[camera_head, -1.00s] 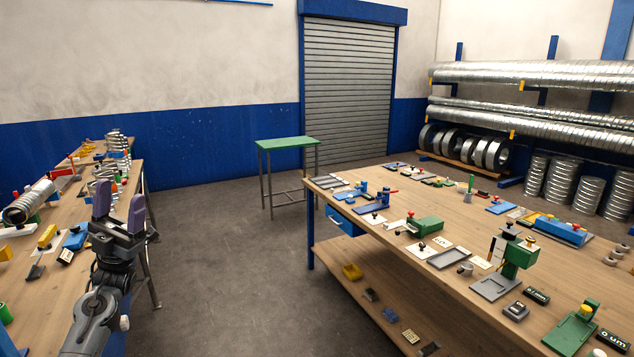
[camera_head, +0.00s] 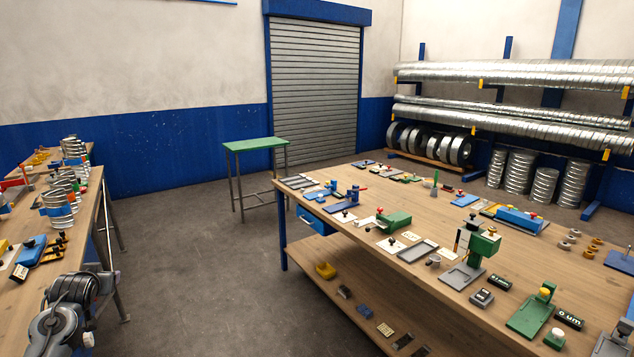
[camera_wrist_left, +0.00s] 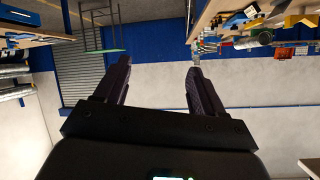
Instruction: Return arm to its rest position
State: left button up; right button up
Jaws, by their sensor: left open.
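My left arm (camera_head: 65,312) shows at the lower left in the head view, beside the edge of the left workbench (camera_head: 85,230). Its gripper fingers are mostly hidden there behind the wrist. In the left wrist view, my left gripper (camera_wrist_left: 158,66) has its two dark fingers spread apart, with nothing between them. That view is upside down, with the bench's underside and loose parts at its top right. The right gripper is not in view.
The large right workbench (camera_head: 545,275) carries several fixtures and small parts. A small green-topped table (camera_head: 255,144) stands near the roller shutter (camera_head: 314,90). The grey floor (camera_head: 195,255) between the benches is clear. Ducts (camera_head: 510,75) lie on the wall rack.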

pick_arm(q)
jog(key=s+d+f+g+h, duration=0.1)
jog(key=s+f+g+h, duration=0.1)
jog(key=s+f+g, duration=0.6)
jog(key=s+d+f+m+h, duration=0.1)
jog(key=s+d+f+m, duration=0.1)
jog(key=s+d+f, duration=0.65)
jog(key=s+d+f+m, duration=0.2)
jog(key=s+d+f, duration=0.4)
jog(key=d+f, duration=0.5)
jog(key=s+d+f+m+t+h, duration=0.1)
jog(key=s+d+f+h, duration=0.1)
jog(key=s+d, duration=0.85)
jog(key=s+d+r+h, duration=0.15)
jog(key=s+d, duration=0.25)
jog(key=s, duration=0.4)
jog(key=s+d+r, duration=0.2)
jog(key=s+d, duration=0.1)
jog(key=s, duration=0.4)
notch_tip(320, 180, up, 30)
jog(key=p, duration=2.9)
jog(key=shift+d, duration=0.25)
jog(key=shift+f, duration=0.1)
